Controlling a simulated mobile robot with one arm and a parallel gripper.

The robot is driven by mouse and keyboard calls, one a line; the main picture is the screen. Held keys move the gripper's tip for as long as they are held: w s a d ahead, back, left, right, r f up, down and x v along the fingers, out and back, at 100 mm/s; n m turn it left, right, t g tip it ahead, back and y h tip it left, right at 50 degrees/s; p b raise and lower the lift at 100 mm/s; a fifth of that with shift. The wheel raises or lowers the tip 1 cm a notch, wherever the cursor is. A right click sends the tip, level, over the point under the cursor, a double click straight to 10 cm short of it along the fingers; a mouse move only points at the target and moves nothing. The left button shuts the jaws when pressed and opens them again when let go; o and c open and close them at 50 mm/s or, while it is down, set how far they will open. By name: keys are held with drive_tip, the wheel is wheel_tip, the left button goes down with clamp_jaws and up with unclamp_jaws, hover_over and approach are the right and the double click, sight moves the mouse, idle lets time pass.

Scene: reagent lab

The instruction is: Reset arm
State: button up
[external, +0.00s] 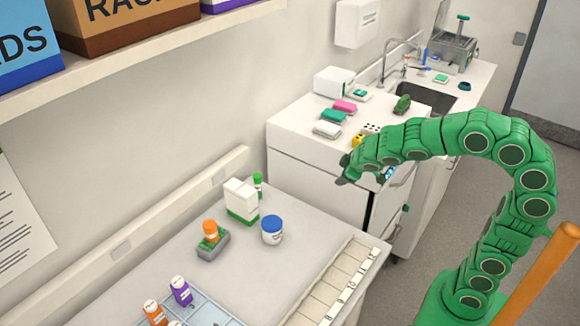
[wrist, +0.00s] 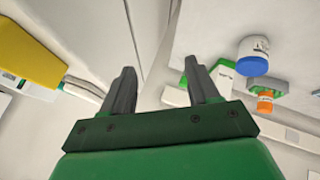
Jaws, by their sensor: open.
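My arm (external: 512,150) is green and segmented. It arches up from the lower right and reaches left to the front of the white cabinet. My gripper (external: 345,172) is at its left end, small in the external view. In the wrist view my gripper (wrist: 160,75) has two dark fingers standing well apart with nothing between them. It is open and empty, clear of the items on the bench.
The near bench (external: 262,285) holds a blue-lidded jar (external: 272,230), a white-green box (external: 241,200), an orange-capped bottle (external: 210,230) in a holder and a strip of pale tiles (external: 345,275). The cabinet top (external: 300,118) carries several small items near a sink (external: 425,97).

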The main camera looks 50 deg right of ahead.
drive_tip(key=s+f+m+g+y, duration=0.1)
drive_tip(key=s+f+g, duration=0.1)
drive_tip(key=s, duration=0.9)
drive_tip(key=s+a+f+m+g+y, duration=0.1)
drive_tip(key=s+f+g, duration=0.1)
drive_tip(key=s, duration=0.9)
drive_tip(key=s+f+m+g+y, duration=0.1)
drive_tip(key=s+g, duration=0.3)
drive_tip(key=s, duration=0.8)
drive_tip(key=shift+a+f+m, duration=0.3)
drive_tip(key=shift+f, duration=0.3)
